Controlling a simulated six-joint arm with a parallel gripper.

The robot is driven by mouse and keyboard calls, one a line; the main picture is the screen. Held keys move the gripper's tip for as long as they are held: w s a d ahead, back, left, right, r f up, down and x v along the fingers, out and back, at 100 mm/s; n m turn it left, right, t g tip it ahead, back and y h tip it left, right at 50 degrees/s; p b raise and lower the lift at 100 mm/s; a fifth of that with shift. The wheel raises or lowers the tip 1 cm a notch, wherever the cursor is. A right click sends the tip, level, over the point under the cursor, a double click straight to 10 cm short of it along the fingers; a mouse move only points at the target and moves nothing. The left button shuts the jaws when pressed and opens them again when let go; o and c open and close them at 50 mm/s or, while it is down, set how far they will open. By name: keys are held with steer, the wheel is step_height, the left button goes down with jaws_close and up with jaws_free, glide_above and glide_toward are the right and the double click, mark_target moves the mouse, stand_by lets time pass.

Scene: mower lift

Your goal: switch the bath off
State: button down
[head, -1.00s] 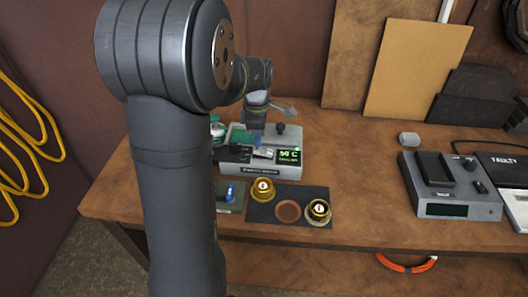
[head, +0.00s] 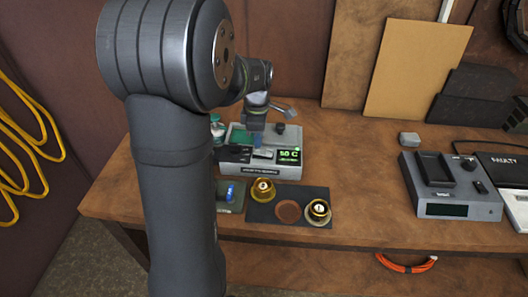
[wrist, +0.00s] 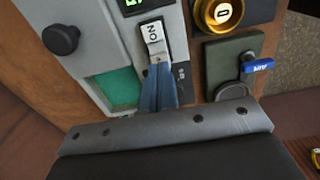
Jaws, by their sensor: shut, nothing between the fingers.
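The bath (head: 275,170) is a grey box on the bench with a green-lit display (head: 289,155) that seems to read 58 C. A small green light shows above the display. Its pale switch lever (wrist: 154,42) carries the word ON in the wrist view; it also shows on the box top in the head view (head: 263,154). My gripper (wrist: 158,70) is shut and empty, its blue fingertips at the lower end of the lever. I cannot tell whether they touch it. A teal opening (wrist: 117,88) lies beside the fingers, and a black knob (wrist: 61,40) stands beyond it.
A dark mat (head: 290,216) in front of the bath holds two brass-coloured round pieces (head: 262,190) and a brown disc (head: 288,211). A blue-handled item (wrist: 257,66) is on a dark green pad. A grey device (head: 450,205) stands right. Bench between is clear.

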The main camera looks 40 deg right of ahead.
steer(key=shift+f, duration=1)
stand_by(0.3)
steer(key=shift+r, duration=3.55)
steer(key=shift+r, duration=0.1)
step_height(320, 180, up, 15)
steer(key=shift+r, duration=0.2)
steer(key=s+d, duration=0.3)
steer(key=s, duration=0.5)
steer(key=s+d, duration=0.3)
steer(key=s, duration=0.5)
stand_by(0.5)
